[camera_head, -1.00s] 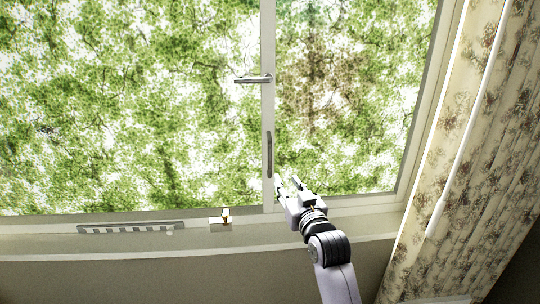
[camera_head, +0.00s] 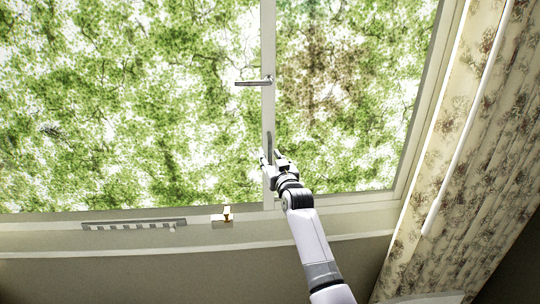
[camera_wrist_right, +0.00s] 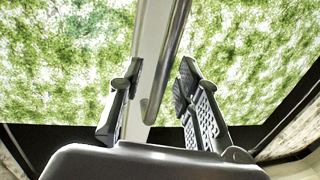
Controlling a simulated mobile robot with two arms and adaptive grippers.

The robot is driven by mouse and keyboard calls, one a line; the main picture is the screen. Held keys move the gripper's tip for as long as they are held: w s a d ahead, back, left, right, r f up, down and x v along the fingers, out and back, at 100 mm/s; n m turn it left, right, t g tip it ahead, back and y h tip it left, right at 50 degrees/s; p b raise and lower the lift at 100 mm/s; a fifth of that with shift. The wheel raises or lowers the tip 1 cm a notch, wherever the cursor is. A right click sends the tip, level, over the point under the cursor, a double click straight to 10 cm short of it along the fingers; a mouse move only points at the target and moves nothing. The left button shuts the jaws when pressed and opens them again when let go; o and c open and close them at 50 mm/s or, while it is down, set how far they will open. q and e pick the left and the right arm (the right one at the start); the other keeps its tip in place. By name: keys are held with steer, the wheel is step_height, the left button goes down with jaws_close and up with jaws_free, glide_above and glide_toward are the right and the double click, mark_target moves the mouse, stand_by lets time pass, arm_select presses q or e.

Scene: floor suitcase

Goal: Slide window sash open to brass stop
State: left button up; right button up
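The window has a right pane (camera_head: 350,95) and a left pane (camera_head: 120,100), meeting at a white upright stile. A vertical grey bar handle (camera_head: 270,142) is on this stile; its lower part is hidden by my gripper. The brass stop (camera_head: 227,210) stands on a pale block on the sill, left of the stile. My right gripper (camera_head: 271,156) is at the handle's lower end. In the right wrist view its two fingers (camera_wrist_right: 160,78) are apart, with the bar handle (camera_wrist_right: 168,60) showing between them; contact is not visible. My left gripper is not in view.
A slotted grey strip (camera_head: 134,224) lies on the sill at the left. A floral curtain (camera_head: 480,150) hangs at the right. The sill between strip and brass stop is clear.

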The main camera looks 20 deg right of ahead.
steer(key=shift+w, duration=0.25)
steer(key=shift+c, duration=0.2)
jaws_close()
stand_by(0.6)
